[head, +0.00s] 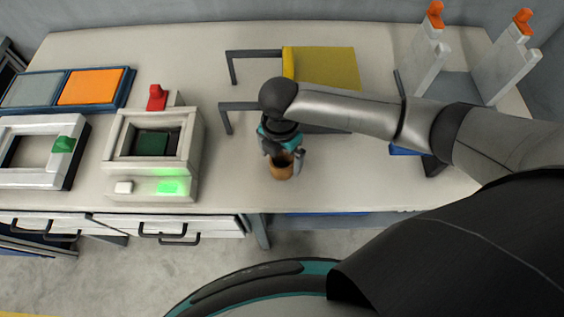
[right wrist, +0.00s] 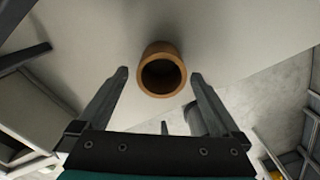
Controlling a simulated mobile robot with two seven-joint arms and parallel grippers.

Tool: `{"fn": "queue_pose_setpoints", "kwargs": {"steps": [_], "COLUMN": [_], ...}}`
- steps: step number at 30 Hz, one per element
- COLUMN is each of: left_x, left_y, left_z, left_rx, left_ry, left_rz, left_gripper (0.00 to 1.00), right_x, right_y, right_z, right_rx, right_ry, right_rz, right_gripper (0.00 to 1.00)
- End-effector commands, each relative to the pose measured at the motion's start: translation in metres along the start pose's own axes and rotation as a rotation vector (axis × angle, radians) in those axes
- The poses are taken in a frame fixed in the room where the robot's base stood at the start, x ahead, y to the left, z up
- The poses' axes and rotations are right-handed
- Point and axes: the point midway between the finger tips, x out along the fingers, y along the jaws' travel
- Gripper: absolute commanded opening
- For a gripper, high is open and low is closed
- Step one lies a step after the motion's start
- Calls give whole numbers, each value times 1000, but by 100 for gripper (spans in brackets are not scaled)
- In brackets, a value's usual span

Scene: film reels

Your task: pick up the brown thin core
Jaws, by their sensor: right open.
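The brown thin core (head: 281,172) is a short hollow tube standing upright near the front edge of the table. In the right wrist view the core (right wrist: 162,72) shows its open round mouth, just beyond and between the fingertips. My right gripper (head: 283,158) reaches down over the core in the head view and partly hides it. In the right wrist view the right gripper (right wrist: 160,78) is open, one finger on each side of the core, with gaps to both. My left gripper is not in view.
A white box with a green light (head: 152,155) and a red knob stands left of the core. A yellow panel on a dark frame (head: 320,68) stands behind. A white stand with orange tips (head: 425,55) is at right. Table (head: 235,185) is bare around the core.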

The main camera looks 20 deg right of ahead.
Motion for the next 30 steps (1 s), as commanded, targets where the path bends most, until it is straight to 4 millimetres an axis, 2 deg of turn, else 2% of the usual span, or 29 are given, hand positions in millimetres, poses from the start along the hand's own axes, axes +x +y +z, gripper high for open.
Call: {"fn": "queue_pose_setpoints", "kwargs": {"steps": [3,6,14,30], "left_x": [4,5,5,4], "left_y": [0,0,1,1], "left_z": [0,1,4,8], "left_rx": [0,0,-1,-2], "left_ry": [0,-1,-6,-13], "left_rz": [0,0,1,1], "left_gripper": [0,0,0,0], "right_x": [20,28,30,30], "right_y": [-2,-2,-2,-2], "right_z": [-1,-1,-1,-1], "right_rx": [2,1,-1,0], "right_ry": [0,-1,-2,-2], "right_rz": [-2,-1,0,0], "right_gripper": [100,100,100,40]}}
